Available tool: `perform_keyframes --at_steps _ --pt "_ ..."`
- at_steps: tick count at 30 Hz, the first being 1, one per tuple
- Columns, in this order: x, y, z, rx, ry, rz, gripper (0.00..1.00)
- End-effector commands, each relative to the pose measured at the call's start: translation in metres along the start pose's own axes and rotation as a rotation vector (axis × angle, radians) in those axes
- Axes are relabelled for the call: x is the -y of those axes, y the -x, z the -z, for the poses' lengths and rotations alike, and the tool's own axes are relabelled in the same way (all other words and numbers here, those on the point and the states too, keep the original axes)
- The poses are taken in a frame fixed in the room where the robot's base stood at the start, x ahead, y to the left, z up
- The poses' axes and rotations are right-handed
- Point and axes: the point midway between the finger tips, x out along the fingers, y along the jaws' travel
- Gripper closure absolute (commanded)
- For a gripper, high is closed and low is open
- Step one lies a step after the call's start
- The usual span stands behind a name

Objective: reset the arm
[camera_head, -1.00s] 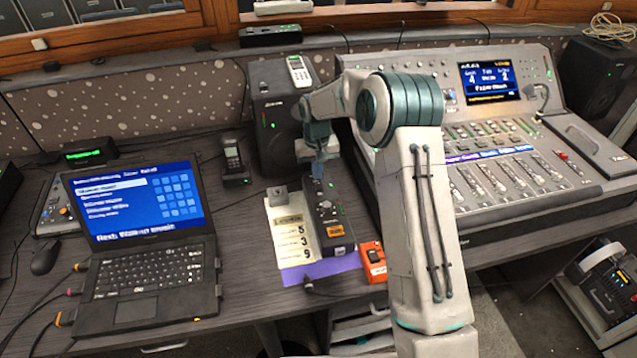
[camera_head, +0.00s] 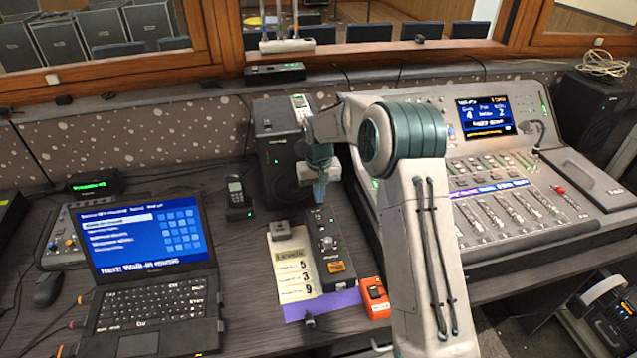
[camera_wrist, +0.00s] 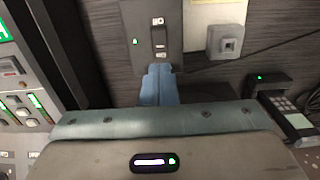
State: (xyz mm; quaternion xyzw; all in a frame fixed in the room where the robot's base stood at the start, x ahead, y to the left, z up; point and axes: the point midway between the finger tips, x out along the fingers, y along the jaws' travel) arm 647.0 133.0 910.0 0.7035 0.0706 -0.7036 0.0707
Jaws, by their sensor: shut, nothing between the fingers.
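My gripper (camera_head: 319,192) hangs pointing down just above the far end of the small dark fader box (camera_head: 333,256). Its blue fingers are together with nothing between them, as they also show in the wrist view (camera_wrist: 157,84). A gap shows between the fingertips and the box, though I cannot tell how large. The box lies beside a paper card (camera_head: 293,276) reading "Levels" with 5, 3 and 9. The wrist view shows the box's end (camera_wrist: 158,40) with a fader slot and a small green light.
A laptop (camera_head: 150,270) stands at left. A large mixing console (camera_head: 500,215) fills the right. A speaker (camera_head: 276,150) stands behind my gripper. An orange device (camera_head: 374,298) sits at the table's front edge. A handset (camera_head: 238,198) stands left of the speaker.

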Motion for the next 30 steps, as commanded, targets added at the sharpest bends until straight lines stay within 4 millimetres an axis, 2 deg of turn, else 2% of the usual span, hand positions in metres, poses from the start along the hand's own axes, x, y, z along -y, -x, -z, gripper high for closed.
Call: perform_keyframes --at_steps 5,8,11,21,30 --pt "-0.001 0.003 -0.002 -0.002 0.000 -0.001 1.00" --pt "-0.004 0.015 -0.008 -0.011 -0.001 -0.006 1.00" --pt "-0.009 0.036 -0.021 -0.024 -0.005 -0.015 1.00" --pt "-0.032 0.109 -0.090 -0.075 -0.030 -0.048 1.00" --pt "-0.048 0.154 -0.163 -0.122 -0.066 -0.064 1.00"
